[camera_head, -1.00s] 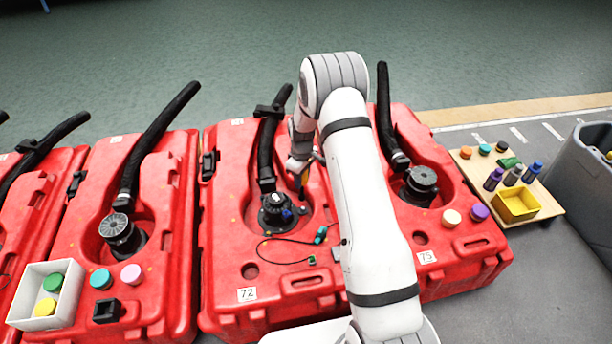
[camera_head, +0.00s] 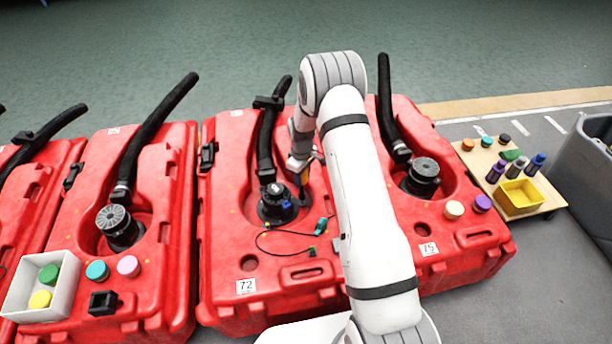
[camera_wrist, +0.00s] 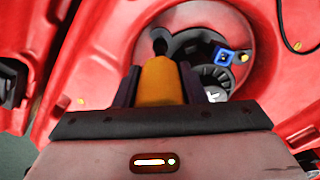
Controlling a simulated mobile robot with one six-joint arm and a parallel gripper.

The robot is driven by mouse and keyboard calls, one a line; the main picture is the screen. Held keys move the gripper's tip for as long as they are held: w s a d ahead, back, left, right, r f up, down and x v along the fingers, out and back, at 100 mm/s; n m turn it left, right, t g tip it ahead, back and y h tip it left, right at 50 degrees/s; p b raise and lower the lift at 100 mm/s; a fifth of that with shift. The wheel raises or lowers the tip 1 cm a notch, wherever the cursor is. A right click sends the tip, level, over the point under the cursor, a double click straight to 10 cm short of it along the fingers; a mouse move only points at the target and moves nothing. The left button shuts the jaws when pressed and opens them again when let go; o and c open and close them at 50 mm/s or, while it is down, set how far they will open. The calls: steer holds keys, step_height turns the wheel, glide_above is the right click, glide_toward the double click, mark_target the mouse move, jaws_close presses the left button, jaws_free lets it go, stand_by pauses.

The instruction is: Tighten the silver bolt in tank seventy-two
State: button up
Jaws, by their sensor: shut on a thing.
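Tank seventy-two (camera_head: 228,230) is the red tank in the middle, with a "72" label at its front. In its recess sits a black round motor unit (camera_head: 272,208) with a blue connector; the unit also shows in the wrist view (camera_wrist: 213,72). My gripper (camera_wrist: 158,88) is shut on an orange-handled tool (camera_wrist: 160,78) with a dark tip. In the head view my gripper (camera_head: 303,182) is over the right side of the recess, close to the motor unit. The tip's contact with anything cannot be told. I cannot clearly make out a silver bolt.
A black hose (camera_head: 266,140) rises behind the motor unit. A loose black cable (camera_head: 285,250) lies across the tank front. Red tanks stand on both sides. A wooden board (camera_head: 515,180) with bottles and a yellow tray (camera_head: 520,196) is at the right. A white box (camera_head: 40,315) is at the left.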

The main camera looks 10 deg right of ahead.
steer(key=c, duration=0.6)
steer(key=shift+f, duration=0.1)
steer(key=shift+s+f+b, duration=0.15)
steer(key=shift+f+b, duration=0.6)
steer(key=shift+f, duration=0.35)
stand_by(2.3)
steer(key=shift+r, duration=0.1)
steer(key=shift+r+p, duration=1.55)
steer(key=shift+r, duration=0.95)
